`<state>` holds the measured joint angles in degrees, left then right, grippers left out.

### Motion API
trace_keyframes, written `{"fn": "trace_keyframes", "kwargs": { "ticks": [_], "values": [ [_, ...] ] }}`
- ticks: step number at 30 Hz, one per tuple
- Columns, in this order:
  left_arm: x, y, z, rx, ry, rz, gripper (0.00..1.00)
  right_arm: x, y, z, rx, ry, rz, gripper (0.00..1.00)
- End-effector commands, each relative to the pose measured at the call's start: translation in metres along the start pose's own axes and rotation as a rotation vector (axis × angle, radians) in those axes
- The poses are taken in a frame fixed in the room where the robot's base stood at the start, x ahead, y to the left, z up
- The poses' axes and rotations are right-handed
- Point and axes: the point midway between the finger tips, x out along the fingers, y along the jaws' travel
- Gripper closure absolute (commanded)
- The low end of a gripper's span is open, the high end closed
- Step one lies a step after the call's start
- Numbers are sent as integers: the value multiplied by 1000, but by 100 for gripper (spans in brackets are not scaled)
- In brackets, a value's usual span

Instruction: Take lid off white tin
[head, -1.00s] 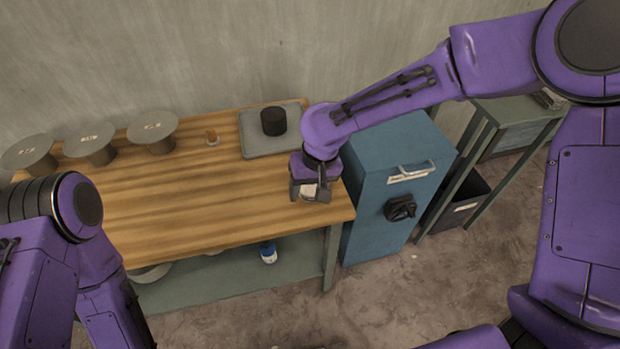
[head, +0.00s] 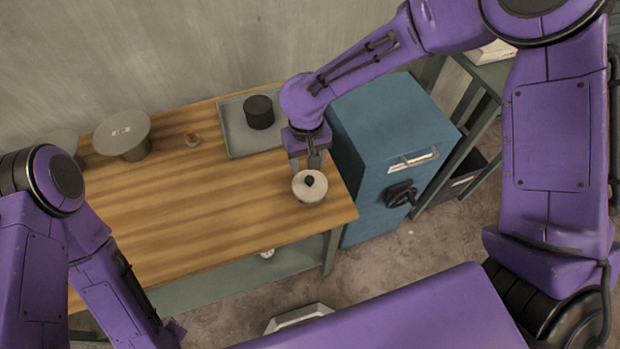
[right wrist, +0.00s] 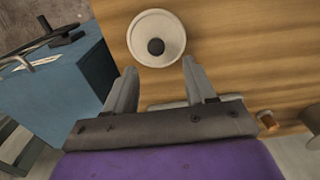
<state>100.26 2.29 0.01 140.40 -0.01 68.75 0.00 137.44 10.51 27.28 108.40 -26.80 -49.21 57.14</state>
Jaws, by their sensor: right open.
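The white tin (head: 309,196) stands on the wooden table near its right front corner. Its pale round lid (head: 322,181) with a black knob (head: 310,181) is on top. The tin's lid (right wrist: 142,30) and knob (right wrist: 155,47) also show in the right wrist view, beyond the fingertips. My right gripper (head: 307,166) is just behind the tin, open and empty, its two fingers (right wrist: 160,75) apart. In the head view my left arm is at the lower left, but its gripper is not in view.
A grey tray (head: 235,133) with a black cylinder (head: 259,112) lies behind the gripper. A blue cabinet (head: 390,120) with a black handle stands right of the table. Grey round stands (head: 122,132) and a small orange-brown item (head: 192,139) are at the back. The table's middle is clear.

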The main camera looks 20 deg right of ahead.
Motion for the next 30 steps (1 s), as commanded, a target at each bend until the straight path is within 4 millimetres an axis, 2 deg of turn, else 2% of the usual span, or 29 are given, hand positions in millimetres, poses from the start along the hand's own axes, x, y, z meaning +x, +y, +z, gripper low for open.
{"fn": "trace_keyframes", "kwargs": {
  "ticks": [8, 11, 18, 19, 24, 30],
  "values": [
    [-15, -1, -6, 0, 0, 0, 57, 39, 7, 11, -3, -6, -1, 45],
    [-15, -1, -6, 0, 1, 0, 57, 54, 7, 9, -3, -1, 0, 45],
    [-14, -1, -6, 0, 0, 0, 57, 60, 8, 8, -1, 3, 0, 45],
    [-14, -1, -6, 0, 0, 0, 57, 60, 8, 8, -1, 3, 0, 48],
    [-14, -1, -6, 0, 0, 0, 57, 60, 8, 8, -1, 2, 0, 100],
    [-14, -1, -6, 0, 0, 0, 57, 60, 8, 8, -1, 2, 0, 100]
  ]
}}
